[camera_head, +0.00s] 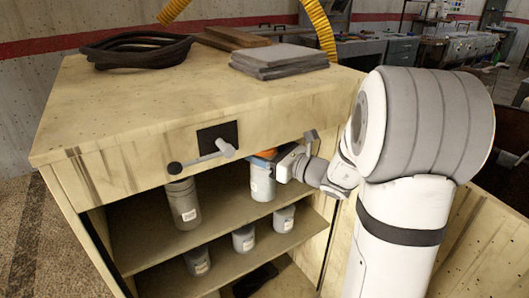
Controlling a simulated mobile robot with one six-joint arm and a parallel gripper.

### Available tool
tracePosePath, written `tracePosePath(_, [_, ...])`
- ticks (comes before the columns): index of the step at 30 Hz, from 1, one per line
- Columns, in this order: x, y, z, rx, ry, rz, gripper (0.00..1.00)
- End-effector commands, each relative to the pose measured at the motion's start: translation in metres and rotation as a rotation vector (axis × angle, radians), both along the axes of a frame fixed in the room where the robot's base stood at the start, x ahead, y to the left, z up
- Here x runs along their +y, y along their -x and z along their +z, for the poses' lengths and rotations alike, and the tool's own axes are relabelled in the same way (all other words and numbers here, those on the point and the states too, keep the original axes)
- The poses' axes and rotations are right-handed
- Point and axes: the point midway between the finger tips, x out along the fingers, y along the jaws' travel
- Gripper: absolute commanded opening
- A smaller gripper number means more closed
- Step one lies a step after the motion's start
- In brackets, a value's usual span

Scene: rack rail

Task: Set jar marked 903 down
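A pale grey-blue jar (262,183) with a label is in the upper opening of the wooden cabinet. Orange shows at its top. My gripper (276,162) reaches in from the right and is at the jar's upper part. Its fingertips are too small and partly hidden, so I cannot tell whether they are closed on the jar. The jar looks upright, with its base at or just above the upper shelf (228,211); I cannot tell whether it touches. The label's number is too small to read.
A taller grey jar (184,204) stands to the left on the same shelf. Smaller jars (243,238) stand on the shelf below. A lever handle (215,152) sticks out from the cabinet front above the opening. Black coils (137,48) and grey slabs (279,60) lie on top.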

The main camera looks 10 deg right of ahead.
Motion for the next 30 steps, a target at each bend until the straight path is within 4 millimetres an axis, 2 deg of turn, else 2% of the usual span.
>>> tracePosePath(8, [-0.001, 0.0, -0.002, -0.004, 0.0, -0.001, 0.06])
tracePosePath(9, [-0.001, 0.0, -0.003, -0.001, 0.0, -0.001, 0.61])
tracePosePath(15, [-0.001, 0.0, -0.002, -0.001, 0.0, -0.001, 0.77])
tracePosePath(17, [-0.001, 0.0, -0.002, -0.001, 0.0, -0.001, 0.82])
tracePosePath(27, [-0.002, 0.001, 0.004, -0.003, 0.0, -0.002, 0.82])
tracePosePath(30, [-0.013, 0.011, 0.002, -0.002, -0.001, -0.007, 0.82])
